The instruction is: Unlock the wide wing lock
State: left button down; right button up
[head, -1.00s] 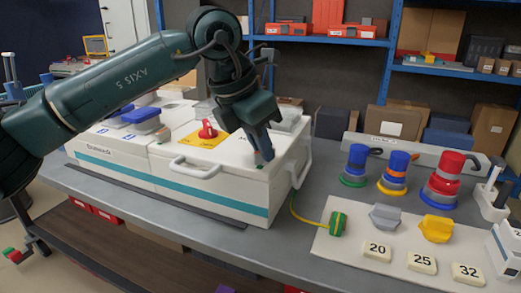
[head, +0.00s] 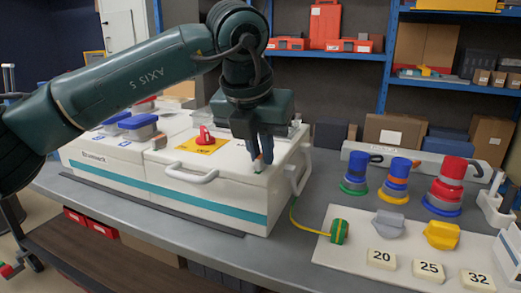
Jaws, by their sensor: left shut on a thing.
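My left gripper (head: 260,160) points down at the right end of the lid of the white socket box (head: 215,190). Its fingers are shut on a small part there, which I take to be the wide wing lock. The fingers hide nearly all of that part, so its shape and angle cannot be told. A red rotary switch on a yellow plate (head: 203,145) sits on the lid, left of the gripper and apart from it. My right gripper is not in view.
A white side handle (head: 299,170) and a front handle (head: 190,173) stick out from the box. To the right, a pale board (head: 345,257) holds a green plug (head: 340,231), grey and yellow knobs and numbered tiles. Coloured sockets (head: 396,180) stand behind it.

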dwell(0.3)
pick_arm(q)
jog(key=c, duration=1.5)
grip_release()
jog(key=shift+r, duration=0.1)
jog(key=shift+p+v, duration=1.25)
jog(key=shift+v, duration=5.3)
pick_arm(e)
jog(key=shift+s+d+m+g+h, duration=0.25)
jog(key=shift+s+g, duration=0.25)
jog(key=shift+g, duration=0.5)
